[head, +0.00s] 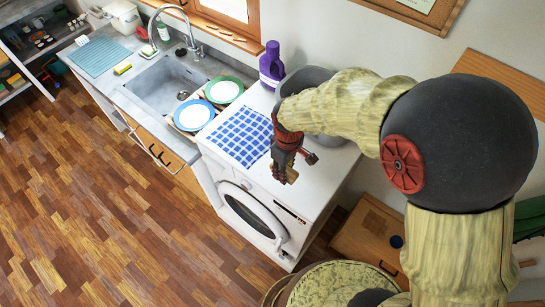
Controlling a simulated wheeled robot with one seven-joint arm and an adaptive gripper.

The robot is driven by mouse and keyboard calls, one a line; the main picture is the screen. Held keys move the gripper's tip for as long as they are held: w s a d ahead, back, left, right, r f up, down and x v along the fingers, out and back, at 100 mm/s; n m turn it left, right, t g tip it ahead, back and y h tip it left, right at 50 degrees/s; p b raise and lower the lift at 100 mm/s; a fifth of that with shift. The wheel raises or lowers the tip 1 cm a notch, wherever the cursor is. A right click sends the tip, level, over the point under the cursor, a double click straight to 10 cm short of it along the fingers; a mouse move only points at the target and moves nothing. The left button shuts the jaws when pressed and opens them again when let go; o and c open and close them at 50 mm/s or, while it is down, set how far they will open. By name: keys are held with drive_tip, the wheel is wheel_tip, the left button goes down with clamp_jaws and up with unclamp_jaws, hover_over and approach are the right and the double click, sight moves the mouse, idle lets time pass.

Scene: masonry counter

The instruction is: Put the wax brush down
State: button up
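My gripper (285,172) hangs over the white top of the washing machine (317,183), to the right of the blue checked cloth (241,136). It points down and looks small and dark, with red at the wrist. A brownish piece shows at its fingers, but I cannot make out whether this is the wax brush or part of the gripper. I cannot tell whether the fingers are open or shut. No wax brush is clearly recognisable elsewhere in view.
A grey tub (306,82) and a purple bottle (271,65) stand behind the gripper. Two plates, one blue-rimmed (194,115) and one green-rimmed (225,90), rest in a rack beside the sink (178,86). The machine top's front right is bare.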

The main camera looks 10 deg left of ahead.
drive_tip(key=w+a+f+p, duration=0.1)
drive_tip(key=w+f, duration=0.1)
drive_tip(key=w, duration=0.1)
drive_tip(key=w+a+f+p, duration=0.1)
drive_tip(key=w+a+f, duration=0.1)
drive_tip(key=w+f, duration=0.1)
drive_tip(key=w+a+f, duration=0.1)
drive_tip(key=w+f, duration=0.2)
drive_tip(key=w, duration=0.1)
drive_tip(key=shift+a+p, duration=0.25)
drive_tip(key=shift+p, duration=0.15)
drive_tip(key=shift+w+a+f, duration=0.15)
drive_tip(key=shift+w+f, duration=0.15)
drive_tip(key=shift+f, duration=0.2)
drive_tip(key=shift+f+p, duration=0.4)
drive_tip(key=shift+f, duration=1.05)
drive_tip(key=shift+f, duration=0.2)
drive_tip(key=o, duration=1.1)
drive_tip(key=shift+r, duration=0.15)
